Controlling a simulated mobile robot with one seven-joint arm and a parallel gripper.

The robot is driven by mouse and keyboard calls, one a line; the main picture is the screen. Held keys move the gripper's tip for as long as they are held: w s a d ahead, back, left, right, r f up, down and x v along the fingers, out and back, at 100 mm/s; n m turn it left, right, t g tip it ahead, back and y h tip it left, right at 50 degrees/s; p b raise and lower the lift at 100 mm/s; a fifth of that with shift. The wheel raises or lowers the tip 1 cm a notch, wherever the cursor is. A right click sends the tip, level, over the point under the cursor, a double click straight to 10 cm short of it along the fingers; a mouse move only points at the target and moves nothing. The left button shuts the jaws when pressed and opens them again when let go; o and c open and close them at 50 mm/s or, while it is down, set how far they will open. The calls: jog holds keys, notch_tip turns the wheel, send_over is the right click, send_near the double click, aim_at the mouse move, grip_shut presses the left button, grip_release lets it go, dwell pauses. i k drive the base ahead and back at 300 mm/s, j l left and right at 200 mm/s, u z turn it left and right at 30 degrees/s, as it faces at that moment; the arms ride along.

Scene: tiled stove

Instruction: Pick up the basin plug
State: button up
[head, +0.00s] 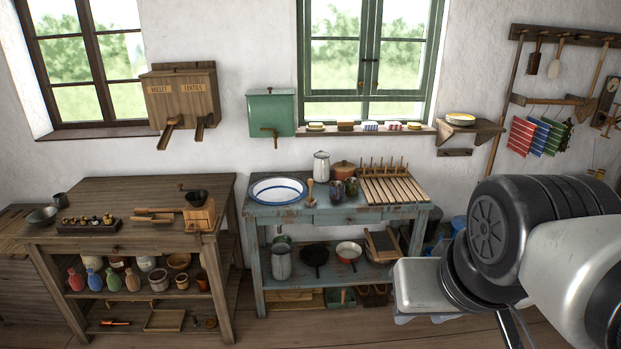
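I cannot make out the basin plug in the head view; it is too small to tell or hidden. A white basin with a blue rim (278,191) sits on the left of the blue-grey table (330,217). A small wooden tool (310,193) stands just right of the basin. My gripper (425,318) is at the lower right, in front of the table's right end and apart from the basin. Its fingers are mostly hidden below the hand, so its opening does not show.
A green wall tank with a tap (271,113) hangs above the basin. A white jug (321,167), a brown pot (344,170) and a slatted rack (394,190) crowd the table. A brown workbench (130,192) stands left. Bare floor (350,328) shows in front.

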aim_at(309, 181)
jog(key=i+j, duration=0.15)
jog(key=i, duration=0.8)
jog(key=i+j, duration=0.15)
jog(key=i, duration=0.75)
jog(key=i+j, duration=0.15)
jog(key=i, duration=0.8)
jog(key=i+j+u, duration=0.15)
jog(key=i+j, duration=0.05)
jog(key=i, duration=0.05)
